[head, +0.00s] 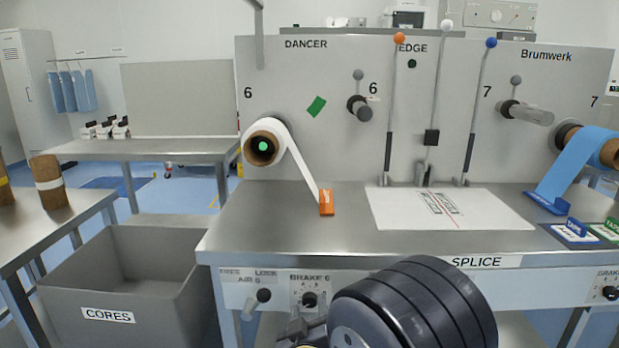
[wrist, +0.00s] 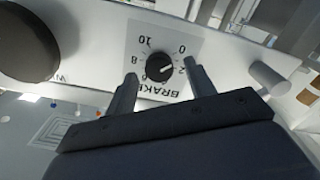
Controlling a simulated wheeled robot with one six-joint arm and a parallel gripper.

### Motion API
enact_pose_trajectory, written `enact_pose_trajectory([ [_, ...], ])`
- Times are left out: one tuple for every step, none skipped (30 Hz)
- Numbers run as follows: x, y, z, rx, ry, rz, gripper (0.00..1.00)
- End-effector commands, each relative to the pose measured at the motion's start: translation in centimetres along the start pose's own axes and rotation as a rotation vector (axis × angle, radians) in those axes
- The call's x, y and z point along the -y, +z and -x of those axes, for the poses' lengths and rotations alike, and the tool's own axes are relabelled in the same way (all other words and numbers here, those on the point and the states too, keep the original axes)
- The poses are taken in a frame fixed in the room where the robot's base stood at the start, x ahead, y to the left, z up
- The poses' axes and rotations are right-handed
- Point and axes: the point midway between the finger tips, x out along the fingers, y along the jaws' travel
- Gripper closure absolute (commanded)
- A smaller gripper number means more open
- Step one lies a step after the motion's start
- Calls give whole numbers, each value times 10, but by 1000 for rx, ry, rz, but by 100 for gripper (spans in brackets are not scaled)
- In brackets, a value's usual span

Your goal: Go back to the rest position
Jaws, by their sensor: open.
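My gripper (wrist: 160,71) is open in the wrist view, with its two dark fingers spread to either side of the black brake knob (wrist: 160,66). The knob sits on a white dial marked 0 to 10, with its light pointer mark towards the 2 side. I cannot tell whether the fingers touch it. In the head view the BRAKE 6 knob (head: 310,299) is on the front panel below the table edge. My dark arm fills the bottom middle there, with part of my gripper (head: 300,332) just below the knob.
The steel splice table (head: 270,222) is above the panel, with a white web running to an orange block (head: 327,202). An AIR 6 lever (head: 263,296) is left of the brake knob. A grey CORES bin (head: 108,314) stands at the lower left.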

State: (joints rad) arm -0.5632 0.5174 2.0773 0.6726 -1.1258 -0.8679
Motion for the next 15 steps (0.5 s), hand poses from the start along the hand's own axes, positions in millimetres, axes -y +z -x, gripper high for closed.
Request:
enact_pose_trajectory([
  [1,-1,9,-2,-3,1,48],
  [1,-1,15,-2,-4,1,48],
  [1,-1,23,-1,-5,1,48],
  [1,-2,29,-2,-4,1,48],
  [1,-1,35,-2,-5,2,48],
  [1,-2,43,-2,-5,1,48],
  [1,-1,49,-2,-5,2,48],
  [1,-1,54,-2,-6,2,48],
  [1,-1,60,-2,-4,1,48],
  [1,-1,65,-2,-5,1,48],
  [1,-1,70,-2,-5,1,48],
  [1,-1,76,-2,-5,1,48],
  [1,-1,80,-2,-5,1,48],
  [1,-1,84,-1,-4,1,48],
  [1,0,89,-2,-5,2,48],
])
